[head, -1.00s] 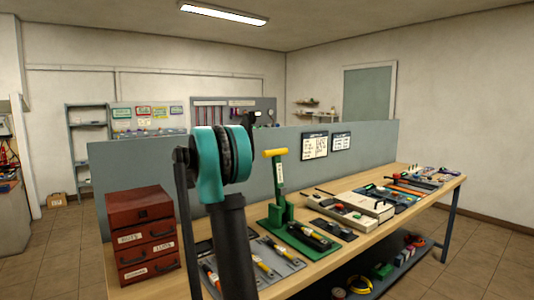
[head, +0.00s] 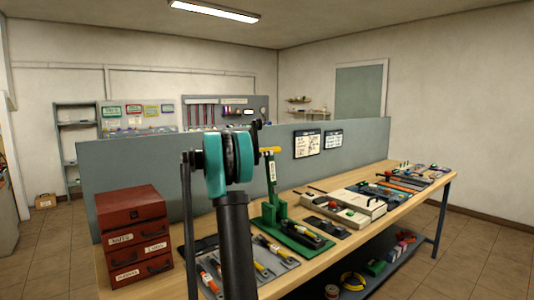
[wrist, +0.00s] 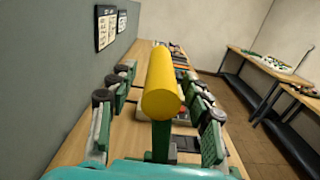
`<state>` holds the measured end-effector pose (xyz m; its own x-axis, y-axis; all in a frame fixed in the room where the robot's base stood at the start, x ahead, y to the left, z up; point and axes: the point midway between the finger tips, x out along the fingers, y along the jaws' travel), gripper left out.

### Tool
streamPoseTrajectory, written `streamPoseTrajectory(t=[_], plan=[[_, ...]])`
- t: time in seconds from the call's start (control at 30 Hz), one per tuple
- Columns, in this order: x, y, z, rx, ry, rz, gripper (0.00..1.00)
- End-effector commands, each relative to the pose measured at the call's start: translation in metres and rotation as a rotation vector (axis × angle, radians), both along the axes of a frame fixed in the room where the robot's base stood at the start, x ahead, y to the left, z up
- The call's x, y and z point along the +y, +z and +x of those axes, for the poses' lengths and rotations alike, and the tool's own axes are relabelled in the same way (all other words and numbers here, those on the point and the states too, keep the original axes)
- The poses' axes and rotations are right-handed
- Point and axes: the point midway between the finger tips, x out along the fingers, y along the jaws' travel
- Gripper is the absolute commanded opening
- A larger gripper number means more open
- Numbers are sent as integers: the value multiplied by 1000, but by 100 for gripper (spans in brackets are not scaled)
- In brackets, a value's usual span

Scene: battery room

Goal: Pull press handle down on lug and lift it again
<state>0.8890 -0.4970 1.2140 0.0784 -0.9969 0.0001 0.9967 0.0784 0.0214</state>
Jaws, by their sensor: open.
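The green press (head: 275,222) stands on the bench, its lever upright with a yellow crossbar handle (head: 272,149) on top. My arm hides the handle's left end in the head view. In the wrist view the yellow handle (wrist: 163,85) lies end-on between the two fingers of my gripper (wrist: 160,90). The fingers are spread, one on each side, with visible gaps to the handle. A dark piece with a yellow part lies at the press's base; I cannot make out a lug there.
A red drawer cabinet (head: 133,238) stands at the bench's left end. A grey mat (head: 285,267) with yellow-sleeved cable pieces lies in front of the press. A pale box (head: 358,203) and tools fill the right side. A grey partition (head: 120,170) runs behind.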

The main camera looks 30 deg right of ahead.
Motion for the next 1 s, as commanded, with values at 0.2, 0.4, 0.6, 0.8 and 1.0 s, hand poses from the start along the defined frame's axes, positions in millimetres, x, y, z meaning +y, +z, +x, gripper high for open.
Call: streamPoseTrajectory(t=[0.2, 0.4, 0.6, 0.8, 1.0], plan=[[-21, 0, 2, 0, 0, 0, 49], [-25, 0, 2, 0, 0, 0, 49], [-24, 0, 2, 0, 0, 0, 43], [-24, 0, 2, 0, 0, 0, 18], [-24, 0, 2, -1, 0, 0, 0]])
